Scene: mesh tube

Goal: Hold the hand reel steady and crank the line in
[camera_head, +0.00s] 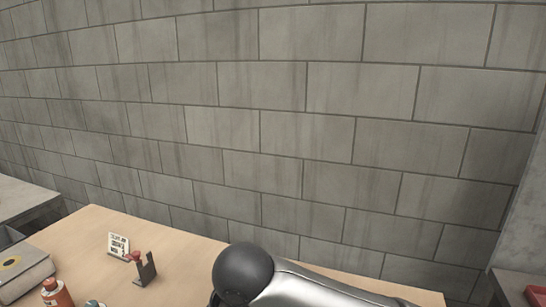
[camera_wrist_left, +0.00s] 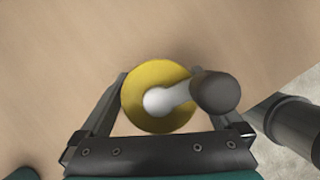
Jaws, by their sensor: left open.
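The hand reel (camera_wrist_left: 137,88) shows in the left wrist view as a round yellow disc over the wooden table. A pale crank arm (camera_wrist_left: 170,97) runs from its middle to a dark round knob (camera_wrist_left: 216,92) on the right. My left gripper (camera_wrist_left: 160,76) is open, with one finger on each side of the reel. The knob covers part of the right finger, and I cannot tell whether the fingers touch the reel. The reel is not visible in the head view. My right gripper is in neither view. No line can be made out.
On the wooden table (camera_head: 190,255) stand a small printed sign (camera_head: 118,246), a dark bracket (camera_head: 146,270) with a red piece, an orange-red bottle (camera_head: 57,293) and a box (camera_head: 22,272). A block wall (camera_head: 280,110) rises behind. A dark cylinder (camera_wrist_left: 296,125) is at right in the wrist view.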

